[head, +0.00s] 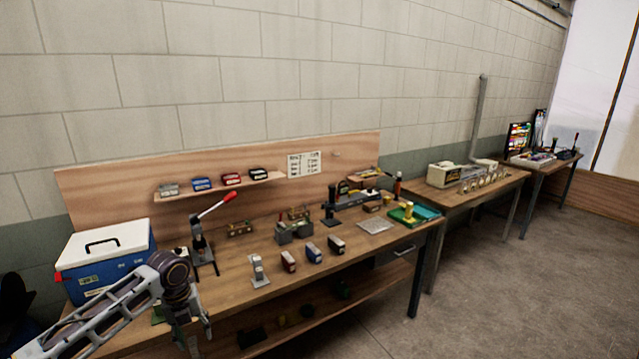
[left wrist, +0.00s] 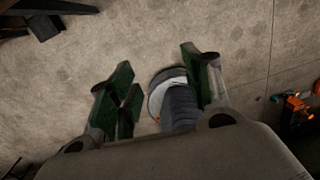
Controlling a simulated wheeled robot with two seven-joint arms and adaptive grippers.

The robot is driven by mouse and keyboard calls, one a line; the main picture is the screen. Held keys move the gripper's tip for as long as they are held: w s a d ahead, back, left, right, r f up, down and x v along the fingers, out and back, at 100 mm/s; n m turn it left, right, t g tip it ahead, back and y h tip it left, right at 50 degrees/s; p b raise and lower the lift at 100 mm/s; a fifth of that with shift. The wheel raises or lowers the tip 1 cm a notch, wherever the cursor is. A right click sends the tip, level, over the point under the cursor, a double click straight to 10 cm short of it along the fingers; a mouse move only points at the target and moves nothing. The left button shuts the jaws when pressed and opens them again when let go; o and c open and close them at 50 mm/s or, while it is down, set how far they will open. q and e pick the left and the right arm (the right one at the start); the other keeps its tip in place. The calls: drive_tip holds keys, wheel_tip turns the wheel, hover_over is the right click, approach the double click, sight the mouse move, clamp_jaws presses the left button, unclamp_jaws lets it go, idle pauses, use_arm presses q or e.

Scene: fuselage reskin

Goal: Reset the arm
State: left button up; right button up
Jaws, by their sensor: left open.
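My left arm comes in from the lower left in the head view, and its gripper (head: 196,338) hangs in front of the near left part of the workbench (head: 225,290). In the left wrist view my left gripper (left wrist: 160,92) is open, with green pads on its fingers and nothing between them but floor and a round grey-and-white part farther off. My right gripper is not in view.
On the workbench stand a blue cooler (head: 105,262) with a white lid, a lever press (head: 203,245) with a red handle, several small blocks and a green tray (head: 414,214). More tables (head: 465,193) line the wall. Open floor (head: 500,290) lies at right.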

use_arm(q)
wheel_tip(320, 180, down, 30)
drive_tip(key=a+n+t+b, duration=0.2)
drive_tip(key=n, duration=1.1)
drive_tip(key=s+f+n, duration=0.7)
drive_tip(key=s+f, duration=0.7)
drive_tip(key=f, duration=0.4)
drive_tip(key=s+d+f+n, duration=0.2)
drive_tip(key=s+f, duration=0.3)
drive_tip(key=s, duration=0.7)
drive_tip(key=s+d+f+n+g+b, duration=0.1)
drive_tip(key=s+d+f+n, duration=0.2)
drive_tip(key=s, duration=0.9)
drive_tip(key=s+d+f+n, duration=0.3)
drive_tip(key=s+f, duration=0.5)
drive_tip(key=s, duration=0.4)
drive_tip(key=shift+s+d+g+b, duration=0.2)
drive_tip(key=shift+d+g+b, duration=0.15)
drive_tip(key=shift+d, duration=0.4)
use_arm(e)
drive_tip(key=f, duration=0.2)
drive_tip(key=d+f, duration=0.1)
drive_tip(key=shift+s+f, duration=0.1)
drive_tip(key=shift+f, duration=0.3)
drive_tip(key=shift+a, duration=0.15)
